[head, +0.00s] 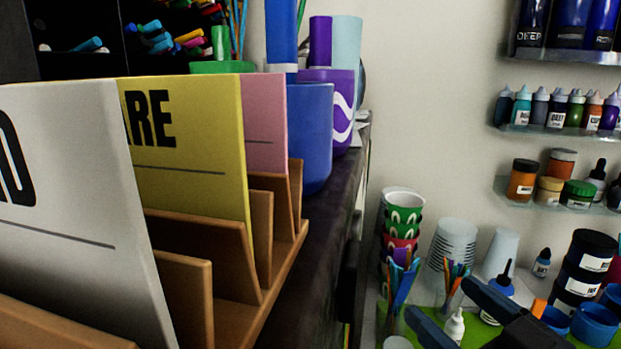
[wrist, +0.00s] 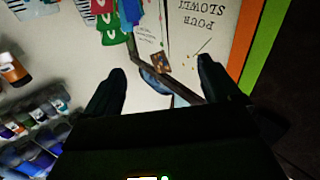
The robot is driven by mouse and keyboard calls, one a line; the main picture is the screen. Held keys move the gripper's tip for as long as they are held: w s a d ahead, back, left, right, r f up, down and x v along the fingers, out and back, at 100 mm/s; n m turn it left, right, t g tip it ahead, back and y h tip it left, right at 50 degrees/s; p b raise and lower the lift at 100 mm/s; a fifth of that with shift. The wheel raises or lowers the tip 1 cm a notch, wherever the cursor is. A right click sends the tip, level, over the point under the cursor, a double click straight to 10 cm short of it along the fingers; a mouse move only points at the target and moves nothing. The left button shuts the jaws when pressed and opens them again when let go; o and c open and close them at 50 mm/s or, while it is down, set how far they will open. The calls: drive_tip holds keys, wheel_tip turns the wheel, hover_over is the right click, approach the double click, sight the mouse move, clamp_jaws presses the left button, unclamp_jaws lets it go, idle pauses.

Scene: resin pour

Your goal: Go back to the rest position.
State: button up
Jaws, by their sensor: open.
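My gripper (head: 440,300) shows at the lower right of the head view, its two dark fingers spread apart. It is above the work surface with cups and bottles. In the wrist view my gripper (wrist: 161,68) is open, with nothing held between the fingers. Beyond the fingers are a pale wall and a poster (wrist: 205,32) reading "POUR SLOWLY", upside down in that view.
A wooden rack (head: 225,310) with white, yellow and pink cards fills the near left. Stacked cups (head: 401,212) and a small white bottle (head: 455,326) stand close to my gripper. Dark jars (head: 590,255) are at the right, below shelves of bottles (head: 558,108).

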drive_tip(key=s+f+m+h, duration=0.1)
drive_tip(key=s+f+h, duration=0.1)
drive_tip(key=s+f, duration=0.2)
drive_tip(key=s+a+f+m+g+h, duration=0.1)
drive_tip(key=s+f+m+h, duration=0.1)
drive_tip(key=s+f, duration=0.2)
drive_tip(key=s+a+f+m+h, duration=0.1)
drive_tip(key=s+f+h, duration=0.1)
drive_tip(key=s+f, duration=0.2)
drive_tip(key=shift+s+a+f+p, duration=0.15)
drive_tip(key=shift+s+p, duration=0.15)
drive_tip(key=shift+s, duration=1.45)
drive_tip(key=shift+m+g+h, duration=0.6)
drive_tip(key=shift+m+h, duration=0.1)
drive_tip(key=shift+h, duration=0.2)
drive_tip(key=s+f, duration=0.1)
drive_tip(key=s, duration=0.2)
drive_tip(key=s+d+f+b, duration=0.1)
drive_tip(key=s, duration=0.2)
drive_tip(key=s+d+f, duration=0.1)
drive_tip(key=s, duration=0.2)
drive_tip(key=shift+s+f+b, duration=0.2)
drive_tip(key=shift+f+b, duration=0.05)
drive_tip(key=shift+b, duration=0.05)
drive_tip(key=s+d+y+b, duration=0.1)
drive_tip(key=s+d+b, duration=0.1)
drive_tip(key=s, duration=0.7)
drive_tip(key=shift+s+d+r, duration=0.2)
drive_tip(key=shift+s+d, duration=0.05)
drive_tip(key=shift+s, duration=0.15)
